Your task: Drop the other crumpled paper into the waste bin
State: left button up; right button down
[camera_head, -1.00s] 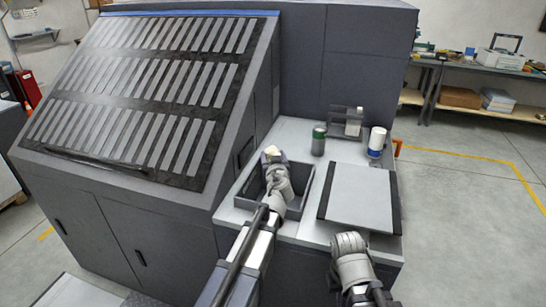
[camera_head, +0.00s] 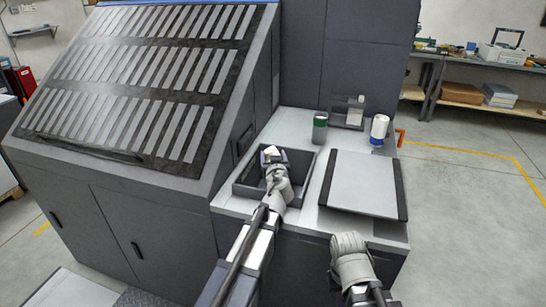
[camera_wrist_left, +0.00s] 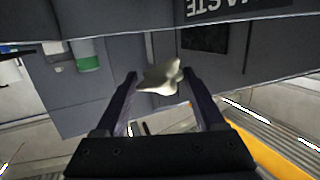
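A pale crumpled paper (camera_head: 270,151) is between the fingertips of my left gripper (camera_head: 269,158). The left wrist view also shows the crumpled paper (camera_wrist_left: 160,77), with one dark finger at each side, so the left gripper is shut on it. The waste bin (camera_head: 303,173) is a dark open box in the grey counter. In the head view, the gripper is over the bin's back part; its height above the rim is hard to judge. A panel lettered "WASTE" (camera_wrist_left: 235,8) shows upside down in the left wrist view. My right wrist shows at the counter's front, but its fingers are hidden.
A grey flat panel with dark side strips (camera_head: 362,184) lies right of the bin. The large slanted machine (camera_head: 130,90) rises close on the left.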

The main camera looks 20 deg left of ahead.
pick_arm(q)
jog(key=o, duration=0.4)
jog(key=p+v, duration=0.1)
jog(key=v, duration=0.6)
jog(key=shift+s, duration=0.35)
jog(key=shift+d, duration=0.1)
